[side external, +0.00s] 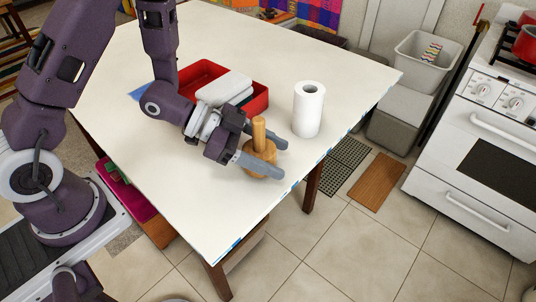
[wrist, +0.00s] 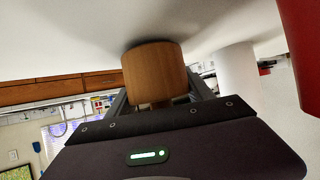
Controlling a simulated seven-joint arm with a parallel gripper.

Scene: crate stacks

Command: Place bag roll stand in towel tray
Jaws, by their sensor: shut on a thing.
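The bag roll stand is a wooden stand with a round base (side external: 259,167) and an upright dowel (side external: 259,132). It is near the front right part of the table. My gripper (side external: 276,158) is shut on it, with the grey fingers on either side of it. In the wrist view the round wooden base (wrist: 154,72) shows between the fingers. I cannot tell whether the base touches the table. The towel tray is the red tray (side external: 262,102) behind my gripper. A pale rounded item (side external: 224,88) lies over it, and my arm hides its near part. Its red wall shows at the right of the wrist view (wrist: 300,50).
A white paper roll (side external: 308,110) stands upright right of the tray, close to the stand; it also shows in the wrist view (wrist: 237,70). The white table (side external: 205,200) is clear toward its front corner. The table's right edge is close to the stand.

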